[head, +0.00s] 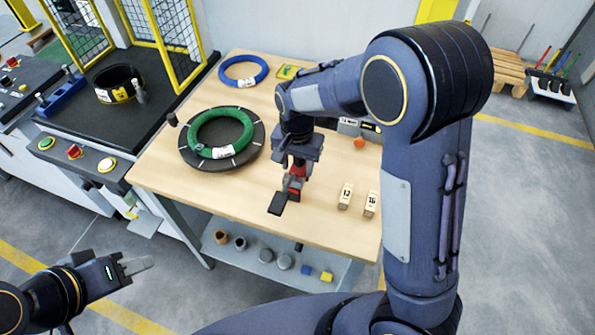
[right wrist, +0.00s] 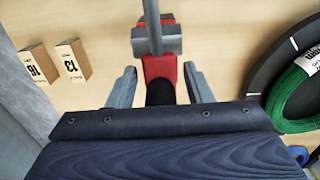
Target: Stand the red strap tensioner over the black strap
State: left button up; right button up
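The red strap tensioner (head: 297,183) stands on the wooden table below my right gripper (head: 297,166). In the right wrist view the tensioner (right wrist: 160,68) shows a red body, a grey bar and a black part between my fingers. The fingers are apart on either side of it, with a gap at the left one. A flat black piece (head: 277,203) is beside the tensioner's foot; I cannot tell whether it is part of the tool or the black strap. No other black strap is clear. My left gripper (head: 137,264) is off the table at lower left, seen edge-on.
A green coil (head: 220,133) lies on a dark round plate (head: 250,156) at the left, with a blue coil (head: 244,70) behind. Wooden blocks marked 13 (head: 345,196) and 16 (head: 371,204) stand right of the tensioner. A caged machine with a black coil (head: 119,83) is at the left.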

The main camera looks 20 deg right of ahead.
aim_at(299, 189)
grip_shut()
jog(key=shift+r, duration=0.45)
notch_tip(299, 189, up, 2)
jog(key=shift+w+r, duration=0.1)
jog(key=shift+r, duration=0.05)
jog(key=s+a+r+b, duration=0.1)
jog(key=s+r+b, duration=0.1)
jog(key=s+r, duration=0.8)
jog(key=s, duration=0.4)
jog(key=shift+a, duration=0.35)
